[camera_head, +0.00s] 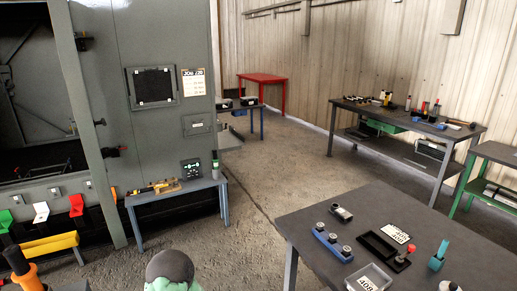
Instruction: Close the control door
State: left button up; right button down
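A large grey-green enclosure (120,35) fills the left side. Its front face has a square black panel (152,87) in a dark frame, and a small rectangular grey panel (198,124) is lower right. A dark plate with pale markings (191,168) is below that. I cannot tell which part is the control door or how far open it stands. The enclosure's left part is an open dark bay (38,160). Neither of my grippers can be made out.
A grey bench (150,199) with tools stands before the enclosure. A dark table (300,222) with small parts is at front right. Other benches (463,133) line the wall. A grey dome over green (170,268) is at the bottom. Open floor (265,180) lies between.

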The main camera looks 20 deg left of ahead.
aim_at(59, 12)
jog(key=i+j+u, duration=0.15)
jog(key=i+u, duration=1.1)
jog(key=i+l+u, duration=0.25)
jog(key=u, duration=0.15)
jog(key=i+l+u, duration=0.75)
jog(key=l, duration=0.1)
